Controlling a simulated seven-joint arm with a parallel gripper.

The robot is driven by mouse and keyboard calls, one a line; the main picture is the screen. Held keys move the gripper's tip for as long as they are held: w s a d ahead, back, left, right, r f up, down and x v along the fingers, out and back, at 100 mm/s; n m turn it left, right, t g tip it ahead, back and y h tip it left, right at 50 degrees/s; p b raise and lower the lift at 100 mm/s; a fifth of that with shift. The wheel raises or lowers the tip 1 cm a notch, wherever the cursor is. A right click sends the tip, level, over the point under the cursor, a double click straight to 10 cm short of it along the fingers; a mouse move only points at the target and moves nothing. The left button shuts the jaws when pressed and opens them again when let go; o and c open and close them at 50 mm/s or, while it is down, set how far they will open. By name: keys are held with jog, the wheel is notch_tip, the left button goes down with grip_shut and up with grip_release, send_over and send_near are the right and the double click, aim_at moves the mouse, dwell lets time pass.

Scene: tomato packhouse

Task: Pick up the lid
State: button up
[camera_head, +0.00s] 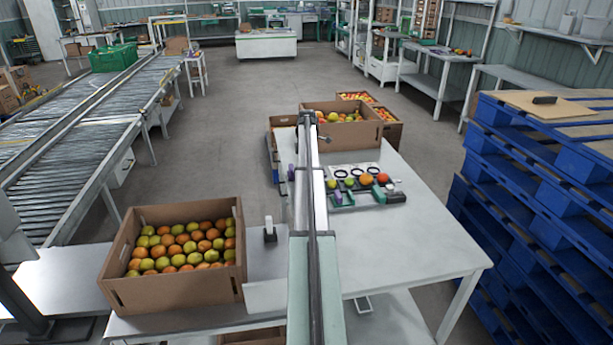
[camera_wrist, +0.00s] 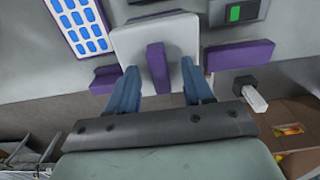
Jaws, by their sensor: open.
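In the wrist view a white square plate with a raised purple bar across its middle looks like the lid (camera_wrist: 185,38). The purple bar, its handle (camera_wrist: 156,66), lies between the two blue fingers of my gripper (camera_wrist: 159,68). The fingers are apart, one on each side of the bar, with a visible gap on both sides. Whether they are level with the bar is hard to tell. In the head view my arm covers the gripper and I cannot make out the lid.
Purple blocks (camera_wrist: 240,56) flank the plate, with a green-screened device (camera_wrist: 243,12) and a blue-dotted panel (camera_wrist: 80,24) nearby. Blue pallets (camera_head: 540,200) stand right.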

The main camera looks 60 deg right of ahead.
grip_shut()
dwell(0.4)
